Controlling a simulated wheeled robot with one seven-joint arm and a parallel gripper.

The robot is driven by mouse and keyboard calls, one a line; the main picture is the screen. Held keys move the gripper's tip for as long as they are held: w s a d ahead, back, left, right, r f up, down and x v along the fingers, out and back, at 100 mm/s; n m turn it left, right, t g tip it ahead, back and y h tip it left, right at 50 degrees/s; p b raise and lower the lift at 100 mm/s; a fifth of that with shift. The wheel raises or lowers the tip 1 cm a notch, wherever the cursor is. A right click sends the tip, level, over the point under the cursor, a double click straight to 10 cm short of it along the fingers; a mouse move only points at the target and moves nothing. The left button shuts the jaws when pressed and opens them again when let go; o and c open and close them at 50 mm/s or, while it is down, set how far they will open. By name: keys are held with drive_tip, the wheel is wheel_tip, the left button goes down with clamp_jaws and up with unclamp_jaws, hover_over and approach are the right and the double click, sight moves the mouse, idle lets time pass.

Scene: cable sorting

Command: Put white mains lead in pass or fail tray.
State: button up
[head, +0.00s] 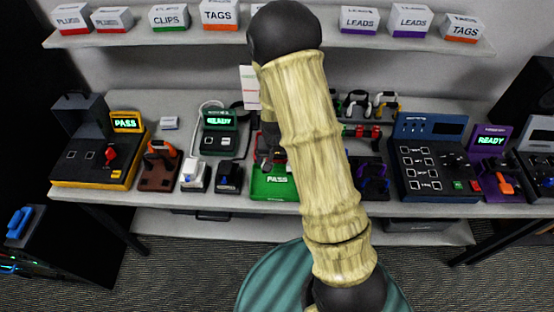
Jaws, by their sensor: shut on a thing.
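My gripper (268,163) is low over the green pass tray (288,190), near its back left part. My arm covers much of it, and its fingers are small and dark. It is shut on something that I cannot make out. The pass tray has a white PASS label on its front. A thin white cable (205,105) loops up beside the green READY tester, behind a white plug-like block (195,173). I cannot tell whether this is the white mains lead. No fail tray can be clearly made out; my arm hides the bench middle.
A yellow tester (100,160) showing PASS stands at the left. The green tester (219,133) shows READY. A blue tester (432,160) and a purple one (489,145) stand at the right. Labelled boxes line the shelf (180,38) above.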

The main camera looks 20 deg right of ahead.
drive_tip(key=shift+f, duration=0.1)
drive_tip(key=shift+f+b, duration=2.2)
drive_tip(key=shift+f, duration=0.45)
drive_tip(key=shift+f+b, duration=0.6)
drive_tip(key=shift+f, duration=0.25)
idle(0.8)
drive_tip(key=shift+s, duration=0.1)
drive_tip(key=o, duration=0.8)
drive_tip(key=shift+r+p, duration=3.2)
drive_tip(key=shift+r, duration=0.85)
